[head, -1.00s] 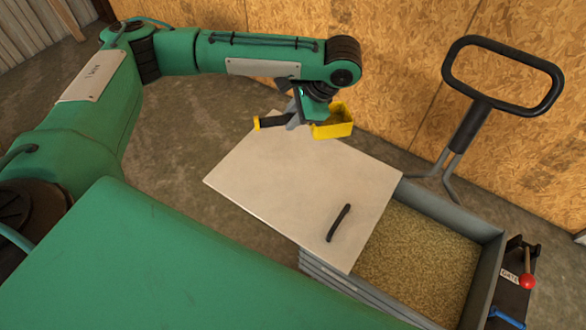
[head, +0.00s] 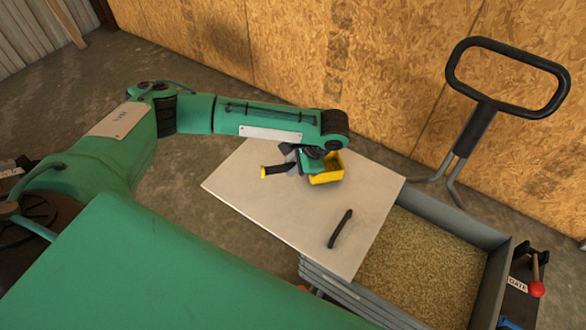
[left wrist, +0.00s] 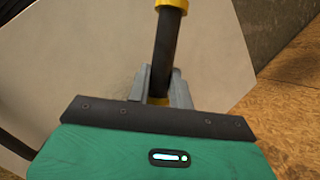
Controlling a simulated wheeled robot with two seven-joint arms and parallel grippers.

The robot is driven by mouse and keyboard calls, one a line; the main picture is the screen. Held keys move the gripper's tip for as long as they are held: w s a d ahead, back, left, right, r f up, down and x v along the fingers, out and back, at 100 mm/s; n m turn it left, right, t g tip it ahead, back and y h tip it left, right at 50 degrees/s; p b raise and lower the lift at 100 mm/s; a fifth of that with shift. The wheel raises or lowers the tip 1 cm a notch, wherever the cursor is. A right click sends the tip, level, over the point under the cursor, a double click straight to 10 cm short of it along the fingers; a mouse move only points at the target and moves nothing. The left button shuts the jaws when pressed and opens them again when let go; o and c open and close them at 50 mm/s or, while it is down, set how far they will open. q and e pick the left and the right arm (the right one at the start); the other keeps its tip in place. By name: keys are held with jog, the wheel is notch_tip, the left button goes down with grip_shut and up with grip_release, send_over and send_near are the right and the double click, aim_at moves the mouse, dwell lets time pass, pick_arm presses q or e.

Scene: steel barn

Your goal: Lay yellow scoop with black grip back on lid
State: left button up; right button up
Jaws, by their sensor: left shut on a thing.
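The yellow scoop (head: 327,171) with its black grip is in my left gripper (head: 292,162), over the far part of the pale lid (head: 264,198). The gripper is shut around the black grip (head: 277,169). In the left wrist view the black grip (left wrist: 165,52) with yellow ends runs up between the grey fingers (left wrist: 160,88), and the pale lid (left wrist: 100,50) lies behind it. I cannot tell whether the scoop touches the lid. The lid has a black handle (head: 340,229) and covers part of the grain bin. My right gripper is not in view.
The open part of the grey bin (head: 497,262) shows grain (head: 422,262). A black push handle (head: 507,78) rises behind it at the right. A red-knobbed lever (head: 537,288) stands by the bin's right side. A particle-board wall (head: 290,60) runs behind.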

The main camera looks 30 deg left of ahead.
pick_arm(q)
jog(key=shift+f, duration=0.95)
jog(key=shift+f, duration=0.1)
jog(key=o, duration=0.9)
